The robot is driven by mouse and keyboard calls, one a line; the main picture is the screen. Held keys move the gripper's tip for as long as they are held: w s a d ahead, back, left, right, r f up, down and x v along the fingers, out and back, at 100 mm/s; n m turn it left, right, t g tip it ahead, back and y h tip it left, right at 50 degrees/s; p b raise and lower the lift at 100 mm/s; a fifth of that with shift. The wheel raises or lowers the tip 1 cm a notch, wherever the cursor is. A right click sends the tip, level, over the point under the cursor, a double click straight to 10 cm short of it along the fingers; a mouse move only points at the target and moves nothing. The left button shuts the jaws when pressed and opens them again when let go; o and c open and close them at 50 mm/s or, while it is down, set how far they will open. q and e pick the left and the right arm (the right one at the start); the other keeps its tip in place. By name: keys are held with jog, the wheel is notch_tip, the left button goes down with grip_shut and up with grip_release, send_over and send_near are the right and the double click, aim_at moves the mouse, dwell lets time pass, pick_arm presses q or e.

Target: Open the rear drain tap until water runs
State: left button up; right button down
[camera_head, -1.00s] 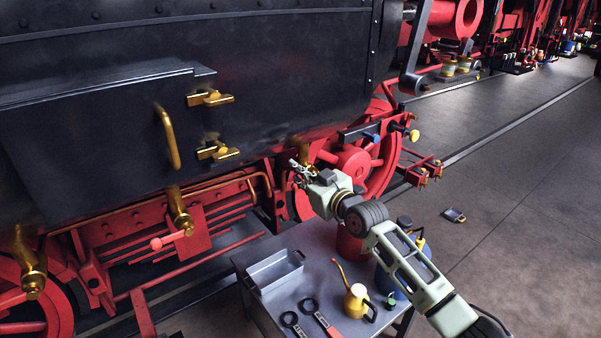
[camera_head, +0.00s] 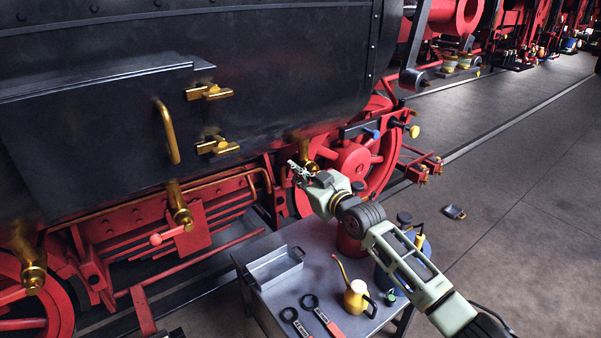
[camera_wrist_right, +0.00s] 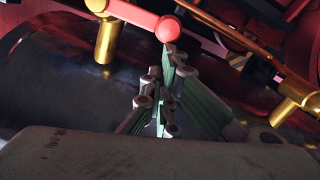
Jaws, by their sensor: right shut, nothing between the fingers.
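Several brass drain taps hang under the black locomotive side in the head view: one at the left (camera_head: 33,272), one in the middle (camera_head: 180,207) with a red ball-ended lever (camera_head: 166,236), and one at the right (camera_head: 306,155). My right gripper (camera_head: 298,172) is beside the right tap, shut and empty. In the right wrist view, a brass tap (camera_wrist_right: 107,42) with a red ball-ended lever (camera_wrist_right: 142,15) is close beyond the fingers (camera_wrist_right: 160,112). The ball seems just above the fingertips; contact cannot be told. No running water shows. My left gripper is out of view.
A grey table (camera_head: 310,285) stands below my right arm, with a metal tray (camera_head: 275,268), a yellow oil can (camera_head: 356,297), wrenches (camera_head: 322,317) and containers. Red wheels and frame (camera_head: 352,160) lie behind the gripper. Open floor (camera_head: 520,190) is at the right.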

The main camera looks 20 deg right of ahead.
jog(key=shift+s+a+f+n, duration=0.1)
jog(key=shift+f+n, duration=0.3)
jog(key=shift+s+a+f+n+b, duration=0.1)
jog(key=shift+a+f+n+b, duration=0.1)
jog(key=shift+f+n+b, duration=1.25)
jog(key=shift+a+f+n+b, duration=0.2)
jog(key=shift+f+n+b, duration=0.9)
jog(key=shift+f+n, duration=0.6)
jog(key=shift+r+n, duration=0.15)
jog(key=shift+n, duration=0.1)
jog(key=shift+r, duration=0.1)
